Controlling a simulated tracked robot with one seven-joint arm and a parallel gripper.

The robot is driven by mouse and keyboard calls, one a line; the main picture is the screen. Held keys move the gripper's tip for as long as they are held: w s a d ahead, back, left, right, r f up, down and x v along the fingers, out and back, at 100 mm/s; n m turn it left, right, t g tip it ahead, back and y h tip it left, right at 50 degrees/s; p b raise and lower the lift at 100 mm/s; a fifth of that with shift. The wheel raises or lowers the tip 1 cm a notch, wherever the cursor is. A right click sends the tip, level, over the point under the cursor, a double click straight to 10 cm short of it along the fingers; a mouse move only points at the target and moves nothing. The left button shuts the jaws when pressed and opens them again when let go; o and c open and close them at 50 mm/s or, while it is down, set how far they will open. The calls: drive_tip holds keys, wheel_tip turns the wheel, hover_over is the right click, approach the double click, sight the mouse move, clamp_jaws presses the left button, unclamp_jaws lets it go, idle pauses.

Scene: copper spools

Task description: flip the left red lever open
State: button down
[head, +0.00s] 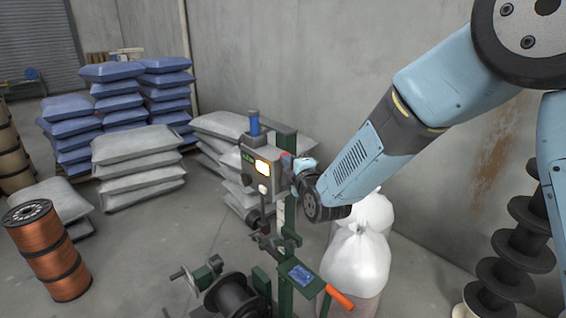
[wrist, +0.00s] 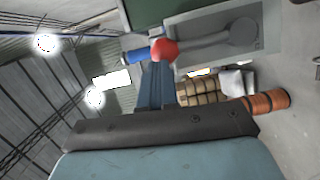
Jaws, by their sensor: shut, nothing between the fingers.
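The red lever shows in the wrist view as a red ball knob (wrist: 165,49) on a grey arm (wrist: 205,41) that runs right to a round pivot on a grey housing. In the head view a small bit of red (head: 286,155) shows on the right side of the machine head (head: 262,168). My gripper (wrist: 157,68) is shut and empty, its blue fingers right beside the knob; I cannot tell whether they touch it. In the head view my gripper (head: 303,164) is beside the machine head, and my arm's end hides part of it.
A green post (head: 285,220) carries the machine, with a black reel (head: 232,297) and an orange handle (head: 340,297) low down. White sacks (head: 357,262) stand close below my arm. A copper spool stack (head: 48,250) stands left. Open floor lies between it and the machine.

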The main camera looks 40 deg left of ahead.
drive_tip(key=s+a+r+v, duration=0.1)
drive_tip(key=s+v, duration=0.1)
drive_tip(key=v, duration=1)
drive_tip(key=shift+s, duration=0.25)
drive_tip(key=shift+a, duration=0.1)
